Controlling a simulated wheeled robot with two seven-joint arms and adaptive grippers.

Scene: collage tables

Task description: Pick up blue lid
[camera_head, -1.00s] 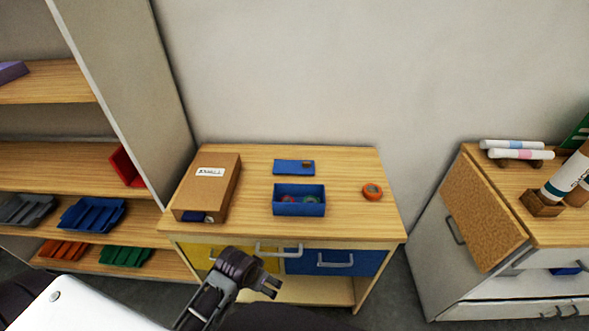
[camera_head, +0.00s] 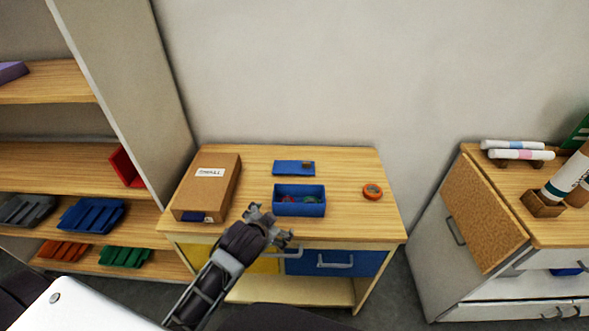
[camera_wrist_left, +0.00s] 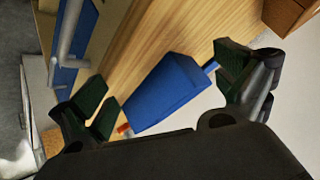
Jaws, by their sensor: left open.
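The blue lid (camera_head: 294,167) lies flat on the wooden table, behind the open blue box (camera_head: 299,206). My left gripper (camera_head: 270,223) is open and empty at the table's front edge, in front of the box and apart from the lid. My right gripper is not in view.
A brown cardboard box (camera_head: 208,187) stands left on the table. An orange tape roll (camera_head: 372,191) lies right of the blue box. Drawer handles (camera_head: 335,265) stick out from the table front. A shelf (camera_head: 70,165) stands left, a cabinet (camera_head: 480,230) right.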

